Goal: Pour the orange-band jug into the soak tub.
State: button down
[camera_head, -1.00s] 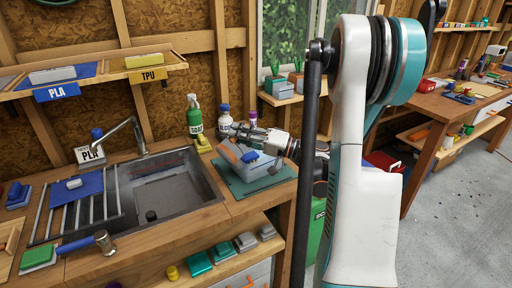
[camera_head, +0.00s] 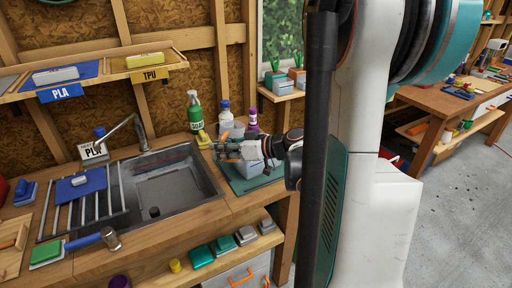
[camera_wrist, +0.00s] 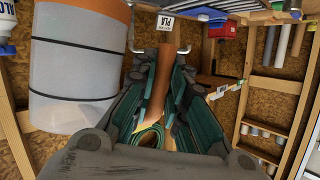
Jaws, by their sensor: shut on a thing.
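The orange-band jug (camera_wrist: 75,75) fills the left of the wrist view. It is a pale translucent vessel with an orange band at the top edge of the view. My gripper (camera_wrist: 165,60) is beside it, with an orange-brown strip between its fingers, and is shut on the jug. In the head view my gripper (camera_head: 222,152) is over the counter, right of the sink. It largely hides the jug there. A grey tub (camera_head: 252,170), likely the soak tub, stands on a green mat, partly hidden behind my gripper and wrist.
The sink (camera_head: 175,190) is left of my gripper. A green soap bottle (camera_head: 195,112), a blue-capped bottle (camera_head: 225,116) and a purple-capped bottle (camera_head: 252,118) stand behind it.

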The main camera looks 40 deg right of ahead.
jog(key=shift+a+f+n+h+b, duration=0.15)
jog(key=shift+a+f+n+h, duration=0.2)
jog(key=shift+f+n+h, duration=0.15)
jog(key=shift+a+f+n+h+b, duration=0.15)
jog(key=shift+a+f+n+h, duration=0.2)
jog(key=shift+f, duration=0.25)
notch_tip(320, 180, up, 6)
jog(key=p, duration=0.4)
jog(key=shift+p, duration=0.3)
jog(key=shift+f, duration=0.1)
jog(key=shift+g, duration=0.3)
